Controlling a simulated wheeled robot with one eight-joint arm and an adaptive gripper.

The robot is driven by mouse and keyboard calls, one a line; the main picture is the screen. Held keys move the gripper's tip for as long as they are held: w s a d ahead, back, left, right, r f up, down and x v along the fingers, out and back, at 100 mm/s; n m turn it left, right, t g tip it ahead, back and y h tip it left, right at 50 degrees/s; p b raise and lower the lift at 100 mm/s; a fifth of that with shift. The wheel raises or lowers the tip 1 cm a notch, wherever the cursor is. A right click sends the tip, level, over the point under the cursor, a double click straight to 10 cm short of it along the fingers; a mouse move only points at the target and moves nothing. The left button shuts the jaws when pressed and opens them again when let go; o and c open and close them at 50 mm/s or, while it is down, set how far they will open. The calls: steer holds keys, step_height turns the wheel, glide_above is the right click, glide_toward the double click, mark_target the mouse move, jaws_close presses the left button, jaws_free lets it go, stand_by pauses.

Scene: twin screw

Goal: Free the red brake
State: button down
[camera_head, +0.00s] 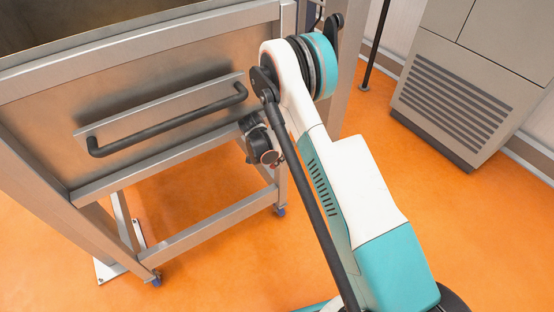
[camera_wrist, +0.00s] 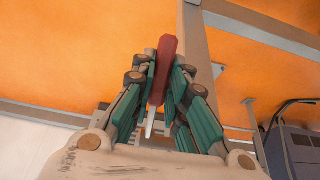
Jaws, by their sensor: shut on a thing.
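The red brake (camera_wrist: 167,52) shows in the wrist view as a dark red lever with a pale, narrow end pointing down in the picture. My gripper (camera_wrist: 163,75) has its teal-padded fingers on both sides of the lever and is shut on it. The fingers cover part of the lever's lower half. In the head view my arm reaches down beside the steel cart (camera_head: 176,197), and the fingers and the brake are hidden there.
The cart has a black handle bar (camera_head: 170,125) on its front and small wheels (camera_head: 281,211) on the orange floor (camera_head: 200,260). A grey vented cabinet (camera_head: 455,95) stands at the right. In the wrist view, metal frame bars (camera_wrist: 196,45) run close to my gripper.

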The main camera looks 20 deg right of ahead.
steer(key=shift+s+a+r+g+y+p, duration=0.1)
steer(key=shift+r+g+y+p, duration=0.1)
steer(key=shift+r+y, duration=0.25)
steer(key=shift+a+r+g+y+p, duration=0.1)
steer(key=shift+r+y+p, duration=0.15)
steer(key=shift+y, duration=0.3)
steer(key=shift+s+a+r+g+y, duration=0.1)
steer(key=shift+a+r+g+y, duration=0.15)
steer(key=shift+r+y, duration=0.45)
steer(key=shift+a+r+g+y, duration=0.1)
steer(key=shift+r+g+y, duration=0.3)
steer(key=shift+y, duration=0.6)
steer(key=c, duration=1.6)
jaws_free()
steer(key=shift+d+r, duration=0.2)
steer(key=shift+r, duration=1.65)
steer(key=shift+d+r, duration=0.15)
steer(key=shift+r, duration=1.7)
